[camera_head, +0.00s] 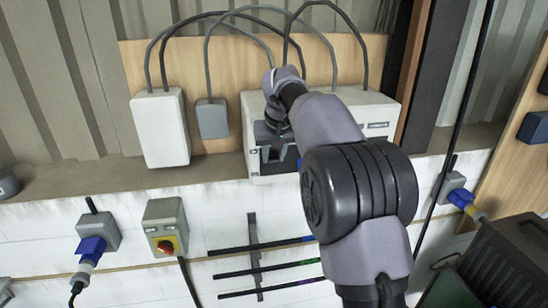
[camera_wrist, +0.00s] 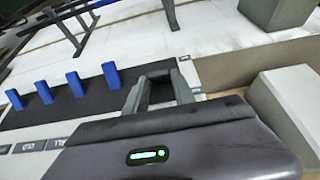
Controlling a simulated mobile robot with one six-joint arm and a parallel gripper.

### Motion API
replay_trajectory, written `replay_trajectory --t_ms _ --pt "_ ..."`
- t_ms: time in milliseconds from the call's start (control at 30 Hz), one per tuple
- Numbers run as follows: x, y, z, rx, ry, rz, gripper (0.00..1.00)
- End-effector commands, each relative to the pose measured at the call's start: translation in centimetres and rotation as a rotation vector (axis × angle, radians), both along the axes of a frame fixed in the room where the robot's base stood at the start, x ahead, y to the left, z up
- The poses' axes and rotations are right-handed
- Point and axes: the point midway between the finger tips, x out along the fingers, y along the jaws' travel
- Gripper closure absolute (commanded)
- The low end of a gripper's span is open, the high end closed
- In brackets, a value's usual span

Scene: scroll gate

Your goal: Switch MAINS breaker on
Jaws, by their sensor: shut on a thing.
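The breaker panel is a white box (camera_head: 370,110) on the wooden board in the head view. Its dark front strip (camera_wrist: 98,98) carries a row of several blue levers (camera_wrist: 73,84) in the wrist view. My gripper (camera_head: 273,152) is at the left end of the panel in the head view. In the wrist view my gripper (camera_wrist: 160,85) has its fingers at the right end of the row, shut on a breaker part there. The fingers mostly hide the held part, and I cannot read a MAINS label or tell its lever position.
A white box (camera_head: 160,128) and a small grey box (camera_head: 211,118) are left of the panel. A ledge (camera_head: 90,175) runs below. Lower down are a grey box with a red-yellow rotary switch (camera_head: 166,228), a blue plug (camera_head: 91,248) and a rack of rods (camera_head: 256,256).

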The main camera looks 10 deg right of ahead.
Motion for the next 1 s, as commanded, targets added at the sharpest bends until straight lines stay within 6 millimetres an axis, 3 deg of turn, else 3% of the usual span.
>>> replay_trajectory --t_ms 333,833,867,967,1000 --pt "0.47 0.01 0.19 0.001 0.099 -0.001 1.00" --pt "0.47 0.02 0.26 0.002 0.115 -0.002 1.00" --pt "0.47 0.02 0.26 0.002 0.115 -0.002 0.67" --pt "0.47 0.02 0.28 0.002 0.114 -0.002 0.48" --pt "0.48 0.02 0.29 0.002 0.114 -0.002 0.47"
